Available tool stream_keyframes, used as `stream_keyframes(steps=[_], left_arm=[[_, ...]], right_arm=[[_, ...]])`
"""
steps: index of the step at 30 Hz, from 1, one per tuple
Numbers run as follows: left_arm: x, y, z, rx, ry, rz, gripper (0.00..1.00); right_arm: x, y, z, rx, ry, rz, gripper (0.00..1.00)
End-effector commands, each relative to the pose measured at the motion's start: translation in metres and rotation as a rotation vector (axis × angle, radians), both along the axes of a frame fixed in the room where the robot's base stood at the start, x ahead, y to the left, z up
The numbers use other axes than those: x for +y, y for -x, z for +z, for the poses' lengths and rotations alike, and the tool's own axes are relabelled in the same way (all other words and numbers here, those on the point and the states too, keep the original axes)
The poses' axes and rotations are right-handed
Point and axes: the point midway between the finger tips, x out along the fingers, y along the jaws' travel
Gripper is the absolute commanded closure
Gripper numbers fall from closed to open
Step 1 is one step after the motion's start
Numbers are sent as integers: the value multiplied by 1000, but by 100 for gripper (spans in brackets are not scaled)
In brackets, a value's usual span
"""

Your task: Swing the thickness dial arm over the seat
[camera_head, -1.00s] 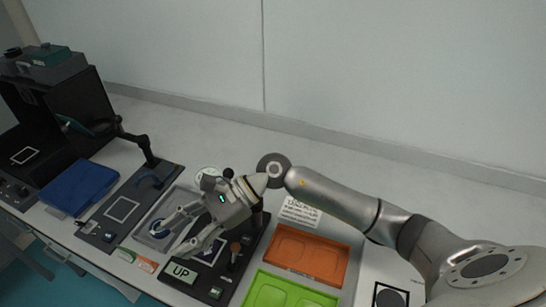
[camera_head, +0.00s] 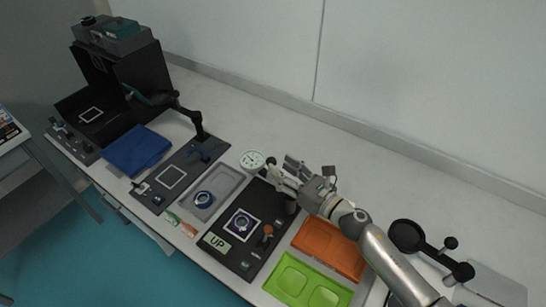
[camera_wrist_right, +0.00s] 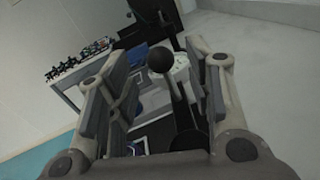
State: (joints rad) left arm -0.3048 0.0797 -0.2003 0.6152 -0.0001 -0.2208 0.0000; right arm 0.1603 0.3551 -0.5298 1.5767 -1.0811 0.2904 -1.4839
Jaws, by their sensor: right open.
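The white round thickness dial (camera_head: 252,161) stands at the back end of a black base plate (camera_head: 222,251). A black ball knob (camera_head: 270,162) shows beside it. The seat (camera_head: 242,224), a white-outlined square with a dark ring in it, lies on the plate, in front of the dial and apart from it. My right gripper (camera_head: 279,174) is open, close to the knob. In the right wrist view the ball knob (camera_wrist_right: 162,58) on its thin stem appears between the open fingers; contact cannot be told. The dial is partly hidden there. My left gripper is not in view.
An orange tray (camera_head: 330,248) and a green tray (camera_head: 309,285) lie right of the plate. A grey tray (camera_head: 222,181) holding a ring is to the left. A brown-topped knob (camera_head: 267,231) and an "UP" sign (camera_head: 215,242) sit on the plate.

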Motion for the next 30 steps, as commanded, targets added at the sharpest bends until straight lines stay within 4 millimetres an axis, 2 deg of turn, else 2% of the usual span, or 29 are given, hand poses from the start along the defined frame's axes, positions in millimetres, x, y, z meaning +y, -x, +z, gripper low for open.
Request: stream_keyframes(steps=[3, 9, 21, 30], left_arm=[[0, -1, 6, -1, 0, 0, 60], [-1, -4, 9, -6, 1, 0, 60], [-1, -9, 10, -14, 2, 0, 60], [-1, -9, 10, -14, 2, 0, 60]], right_arm=[[15, -15, 3, 0, -1, 0, 53], [28, -29, 1, 0, 0, -1, 53], [33, -33, 0, -1, 2, 0, 54], [32, -33, 0, 0, 1, 0, 93]])
